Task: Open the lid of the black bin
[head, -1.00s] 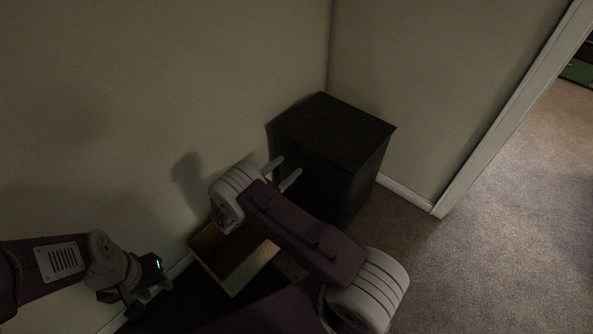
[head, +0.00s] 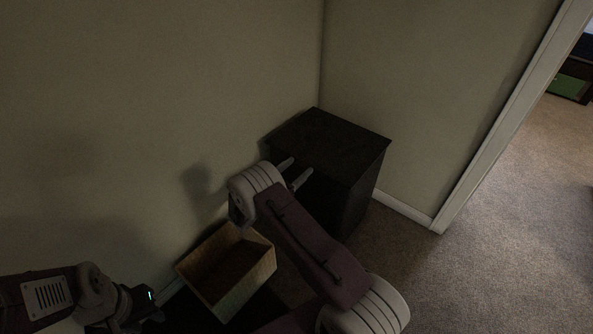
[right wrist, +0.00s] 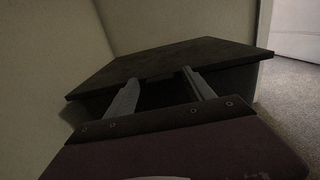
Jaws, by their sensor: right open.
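The black bin (head: 345,195) stands in the corner against the walls. Its flat black lid (head: 330,140) looks closed on top. In the right wrist view the lid (right wrist: 175,58) spans the middle, with its near edge just beyond my fingertips. My right gripper (head: 294,170) is open and empty at the front of the bin, near the lid's front edge; in the right wrist view its two fingers (right wrist: 160,82) are spread apart. I cannot tell whether they touch the lid. My left gripper is at the lower left, largely dark and cut off by the picture's bottom edge (head: 150,318).
An open wooden box (head: 262,275) stands on the floor in front of the bin, below my right arm. Walls close in behind and to the left of the bin. A white door frame (head: 500,130) and open carpet (head: 530,200) lie to the right.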

